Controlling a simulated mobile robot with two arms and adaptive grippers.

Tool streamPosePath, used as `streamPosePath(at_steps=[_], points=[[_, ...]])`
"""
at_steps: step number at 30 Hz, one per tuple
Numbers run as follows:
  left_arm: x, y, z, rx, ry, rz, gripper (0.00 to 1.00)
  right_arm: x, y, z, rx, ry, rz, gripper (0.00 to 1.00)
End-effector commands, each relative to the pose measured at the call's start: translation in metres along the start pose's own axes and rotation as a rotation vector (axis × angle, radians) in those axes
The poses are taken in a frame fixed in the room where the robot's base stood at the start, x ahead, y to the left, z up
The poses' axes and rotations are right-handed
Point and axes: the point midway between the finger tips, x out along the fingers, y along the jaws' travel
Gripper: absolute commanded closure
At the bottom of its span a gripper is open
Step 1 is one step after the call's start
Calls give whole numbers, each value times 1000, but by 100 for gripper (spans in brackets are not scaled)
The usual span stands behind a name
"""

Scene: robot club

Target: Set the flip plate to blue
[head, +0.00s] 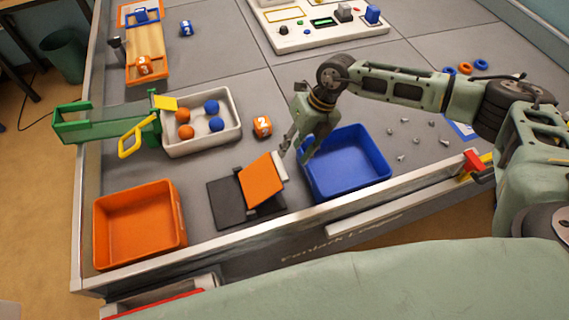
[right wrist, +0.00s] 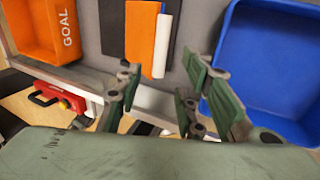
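The flip plate (head: 262,181) stands on a black base (head: 228,203) near the front edge of the table. Its visible face is orange, it is tilted, and a white strip runs along its right edge. In the right wrist view the orange face (right wrist: 139,35) and white strip (right wrist: 162,45) show ahead of the fingers. My right gripper (head: 294,151) is above the table between the plate and the blue bin, close to the white strip. In the right wrist view the gripper (right wrist: 157,88) has its fingers apart with nothing between them. My left gripper is out of view.
A blue bin (head: 347,160) stands right beside the right gripper. An orange bin (head: 139,225) stands left of the plate. A white tray (head: 200,145) with balls and an orange numbered cube (head: 262,126) lie behind. A raised rail (head: 300,208) edges the table's front.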

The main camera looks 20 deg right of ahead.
Motion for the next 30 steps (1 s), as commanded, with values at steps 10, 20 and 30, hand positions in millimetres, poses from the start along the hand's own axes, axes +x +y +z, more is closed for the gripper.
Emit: streamPosePath(at_steps=[10,20,30], points=[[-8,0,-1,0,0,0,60,50,-1,-2,0,7,-7,65],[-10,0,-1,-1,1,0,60,76,-2,-1,0,4,-5,65],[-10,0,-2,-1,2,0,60,75,-1,-1,-1,3,-4,77]])
